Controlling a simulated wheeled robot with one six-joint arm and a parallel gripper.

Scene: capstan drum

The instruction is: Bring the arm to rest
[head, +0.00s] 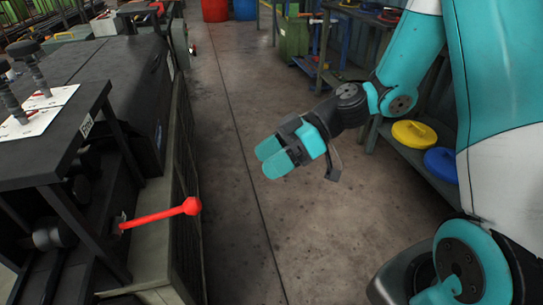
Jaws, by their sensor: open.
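My gripper (275,157) is in the middle of the head view, at the end of my teal and black arm (352,100). It hangs over the open floor and touches nothing. Its teal fingers are seen from above and hold nothing that I can see. The arm is bent and reaches from the right side toward the left. A red lever with a ball end (191,206) sticks out from the dark machine at the left, apart from my gripper.
The dark machine (130,85) fills the left side. Shelves at the right carry a yellow disc (414,134) and a blue disc (441,164). A red drum (214,10) and a green bin (293,37) stand at the back. Bare concrete floor (232,90) runs between.

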